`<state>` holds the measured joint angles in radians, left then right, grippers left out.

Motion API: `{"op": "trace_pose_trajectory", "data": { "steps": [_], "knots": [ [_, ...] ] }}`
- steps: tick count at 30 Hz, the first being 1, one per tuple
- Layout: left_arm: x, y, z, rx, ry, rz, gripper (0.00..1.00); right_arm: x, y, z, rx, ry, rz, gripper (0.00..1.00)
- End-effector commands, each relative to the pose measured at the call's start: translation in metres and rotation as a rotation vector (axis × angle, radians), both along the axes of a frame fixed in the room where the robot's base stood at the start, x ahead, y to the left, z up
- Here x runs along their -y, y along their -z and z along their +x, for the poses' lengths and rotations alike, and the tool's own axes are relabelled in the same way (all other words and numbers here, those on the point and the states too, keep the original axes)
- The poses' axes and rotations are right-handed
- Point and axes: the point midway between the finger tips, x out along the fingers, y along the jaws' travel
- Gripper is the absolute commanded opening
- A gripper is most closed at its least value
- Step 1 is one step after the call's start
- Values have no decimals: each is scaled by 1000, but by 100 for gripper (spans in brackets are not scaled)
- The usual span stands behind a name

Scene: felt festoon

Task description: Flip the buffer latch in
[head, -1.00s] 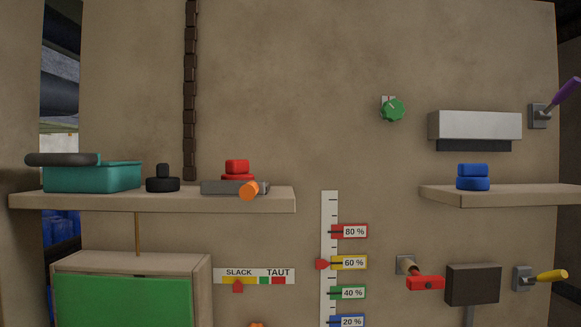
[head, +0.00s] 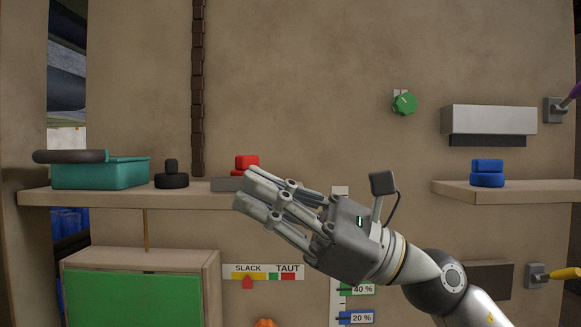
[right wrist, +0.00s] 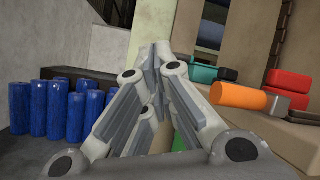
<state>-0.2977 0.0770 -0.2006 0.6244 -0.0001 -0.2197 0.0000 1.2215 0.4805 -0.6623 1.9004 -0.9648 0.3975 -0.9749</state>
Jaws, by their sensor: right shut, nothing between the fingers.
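My right gripper (head: 246,188) reaches in from the right, its fingers pointing left in front of the left shelf's right end. It is shut and empty; its closed fingers also show in the right wrist view (right wrist: 157,62). A grey block (head: 224,184) on that shelf is mostly behind the fingers. Its orange handle (right wrist: 238,96) is hidden in the head view but lies just right of the fingers in the right wrist view, apart from them in the picture. No label names the buffer latch; this orange-handled part may be it. My left gripper is not in view.
On the left shelf (head: 95,198) are a teal tray (head: 105,173), a black knobbed weight (head: 171,178) and a red one (head: 246,162). A blue weight (head: 487,172) sits on the right shelf (head: 515,193). A yellow lever (head: 562,273) is lower right. Several blue cylinders (right wrist: 75,108) stand left.

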Motion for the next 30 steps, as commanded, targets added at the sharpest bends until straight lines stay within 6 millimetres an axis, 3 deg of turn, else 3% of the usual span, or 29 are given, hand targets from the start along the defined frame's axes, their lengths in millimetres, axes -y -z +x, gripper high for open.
{"op": "trace_pose_trajectory", "data": {
  "steps": [4,8,11,15,21,24,30],
  "knots": [
    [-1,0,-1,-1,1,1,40,-12,-10,-14,349,105,-283,0],
    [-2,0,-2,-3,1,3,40,-6,-16,-12,622,215,-534,0],
    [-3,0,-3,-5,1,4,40,11,-24,-5,805,309,-730,0],
    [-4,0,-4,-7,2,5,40,49,-46,5,1009,449,-1000,0],
    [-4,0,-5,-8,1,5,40,105,-78,7,1149,596,-1276,0],
    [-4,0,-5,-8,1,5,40,120,-86,6,1172,630,-1343,0],
    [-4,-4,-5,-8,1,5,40,119,-84,14,1176,639,-1373,0]
  ]
}}
